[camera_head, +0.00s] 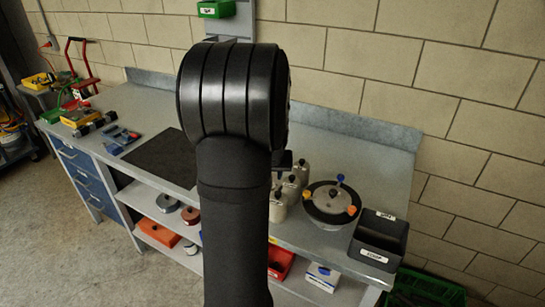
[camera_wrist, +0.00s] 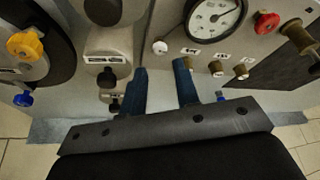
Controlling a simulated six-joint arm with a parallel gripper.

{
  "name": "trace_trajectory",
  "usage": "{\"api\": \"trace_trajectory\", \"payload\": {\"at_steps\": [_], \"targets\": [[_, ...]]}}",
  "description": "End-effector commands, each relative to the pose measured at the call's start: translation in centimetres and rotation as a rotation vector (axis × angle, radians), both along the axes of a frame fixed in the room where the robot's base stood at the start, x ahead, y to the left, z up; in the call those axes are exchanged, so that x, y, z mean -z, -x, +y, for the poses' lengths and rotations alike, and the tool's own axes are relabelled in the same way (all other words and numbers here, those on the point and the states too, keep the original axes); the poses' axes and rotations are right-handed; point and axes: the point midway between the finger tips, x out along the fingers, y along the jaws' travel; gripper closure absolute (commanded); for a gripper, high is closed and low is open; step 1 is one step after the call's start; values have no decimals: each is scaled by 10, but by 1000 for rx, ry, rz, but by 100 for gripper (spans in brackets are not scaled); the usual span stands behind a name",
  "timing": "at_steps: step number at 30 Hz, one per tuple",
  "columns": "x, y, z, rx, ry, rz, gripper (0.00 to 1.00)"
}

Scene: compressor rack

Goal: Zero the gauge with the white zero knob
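In the wrist view the round white-faced gauge (camera_wrist: 215,17) sits at the top on a grey panel, cut off by the frame edge. The small white zero knob (camera_wrist: 160,47) is on the panel to the lower left of the gauge. My gripper (camera_wrist: 160,68) has two blue fingers spread apart with nothing between them. The white knob lies just beyond the fingertips, roughly between them in the picture, and no contact shows. In the head view my black arm hides the gauge, the knob and my fingers.
A grey labelled block (camera_wrist: 105,58) is at left, beside a round disc with yellow (camera_wrist: 25,46) and blue knobs. A black bin (camera_head: 379,240) stands on the bench's right end.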

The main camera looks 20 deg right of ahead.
Motion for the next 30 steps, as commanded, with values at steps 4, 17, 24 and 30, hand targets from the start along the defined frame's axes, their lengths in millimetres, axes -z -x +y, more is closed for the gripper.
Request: {"api": "trace_trajectory", "payload": {"at_steps": [4,17,24,30], "targets": [[-30,12,3,0,2,-4,71],[-99,39,11,-1,2,-1,71],[-107,43,12,-1,0,1,71],[-107,43,13,-1,0,1,71]]}}
